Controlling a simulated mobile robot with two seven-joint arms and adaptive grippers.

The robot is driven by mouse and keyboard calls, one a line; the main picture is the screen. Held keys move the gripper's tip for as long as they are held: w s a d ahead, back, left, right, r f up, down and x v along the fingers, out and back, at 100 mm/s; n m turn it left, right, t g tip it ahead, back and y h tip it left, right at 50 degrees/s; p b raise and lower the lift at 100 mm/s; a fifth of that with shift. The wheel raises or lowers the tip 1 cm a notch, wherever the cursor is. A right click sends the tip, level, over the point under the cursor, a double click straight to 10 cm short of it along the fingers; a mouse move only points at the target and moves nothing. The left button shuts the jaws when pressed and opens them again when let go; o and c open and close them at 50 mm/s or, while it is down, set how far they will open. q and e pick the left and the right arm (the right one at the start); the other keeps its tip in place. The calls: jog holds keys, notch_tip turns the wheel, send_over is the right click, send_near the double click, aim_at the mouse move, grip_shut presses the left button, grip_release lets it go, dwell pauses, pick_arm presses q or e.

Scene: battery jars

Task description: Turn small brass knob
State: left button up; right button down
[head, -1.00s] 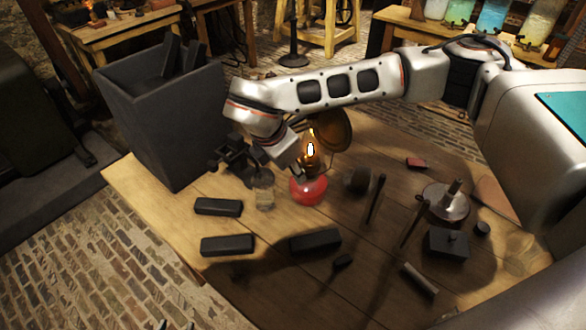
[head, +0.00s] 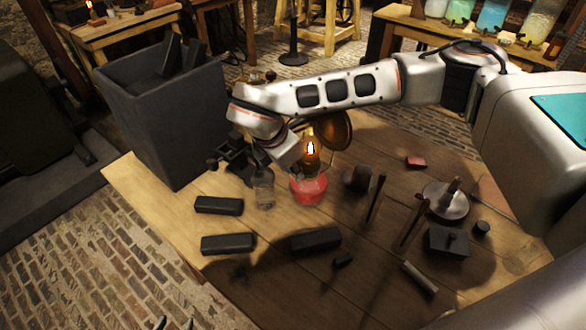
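An oil lamp with a red base (head: 309,188) and a lit amber glass chimney (head: 312,143) stands on the wooden table. A round brass reflector (head: 337,130) is behind the chimney. I cannot make out the small brass knob; my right wrist covers the lamp's left side. My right arm comes in from the right, and its wrist end is close beside the lamp. Only the tips of my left gripper (head: 174,325) show at the bottom edge, apart and empty, away from the table.
A glass jar (head: 264,188) stands just left of the lamp. Black blocks (head: 228,244) lie in front. A dark grey bin (head: 165,125) stands at the left. Tools and a metal dish (head: 446,203) occupy the right side.

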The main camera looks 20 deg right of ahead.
jog(key=shift+w, duration=0.1)
jog(key=shift+w+a+n+g+h, duration=0.15)
jog(key=shift+g+h, duration=0.25)
jog(key=shift+g, duration=0.5)
jog(key=shift+w+n+g+h, duration=0.25)
jog(key=shift+g+h, duration=0.15)
jog(key=shift+g, duration=0.5)
jog(key=shift+w+a+n+g+h, duration=0.15)
jog(key=shift+g+h, duration=0.25)
jog(key=shift+g, duration=0.5)
jog(key=c, duration=2)
grip_release()
jog(key=shift+f, duration=0.1)
jog(key=shift+g, duration=0.3)
jog(key=v, duration=1.2)
